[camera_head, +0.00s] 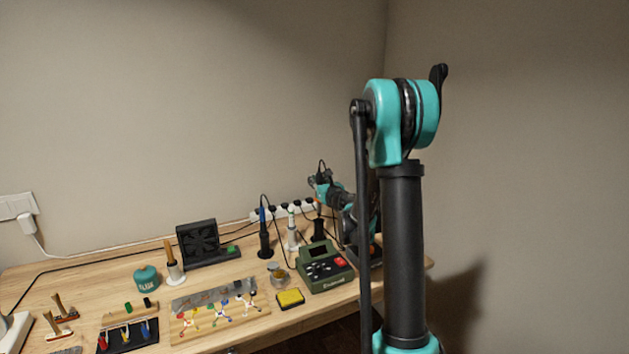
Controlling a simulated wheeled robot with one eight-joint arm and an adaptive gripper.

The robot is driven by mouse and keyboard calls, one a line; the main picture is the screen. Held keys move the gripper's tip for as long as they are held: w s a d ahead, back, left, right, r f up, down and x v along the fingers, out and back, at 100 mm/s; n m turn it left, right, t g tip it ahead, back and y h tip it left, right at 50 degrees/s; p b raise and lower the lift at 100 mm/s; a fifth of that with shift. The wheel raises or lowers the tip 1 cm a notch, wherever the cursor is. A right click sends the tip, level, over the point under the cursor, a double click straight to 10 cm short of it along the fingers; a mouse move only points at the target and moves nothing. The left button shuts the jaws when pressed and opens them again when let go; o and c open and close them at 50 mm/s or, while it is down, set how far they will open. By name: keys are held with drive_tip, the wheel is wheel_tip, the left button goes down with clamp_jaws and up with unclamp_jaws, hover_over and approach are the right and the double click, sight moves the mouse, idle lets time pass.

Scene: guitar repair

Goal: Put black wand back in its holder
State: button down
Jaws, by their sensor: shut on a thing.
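My gripper (320,188) is at the far end of my arm, small in the view, above the back right of the workbench. It is shut on the black wand, which is mostly hidden by the fingers; a thin dark cable loops up above it. A dark holder (318,231) stands on the bench just below my gripper. I cannot tell whether the wand's tip is in the holder or above it.
Left of the dark holder stand a white holder (293,241) and a black holder with a blue wand (263,217). A green station (326,272) stands in front.

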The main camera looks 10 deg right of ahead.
drive_tip(key=shift+f, duration=2.15)
drive_tip(key=shift+f, duration=1.45)
drive_tip(key=shift+f, duration=0.65)
drive_tip(key=c, duration=0.7)
unclamp_jaws()
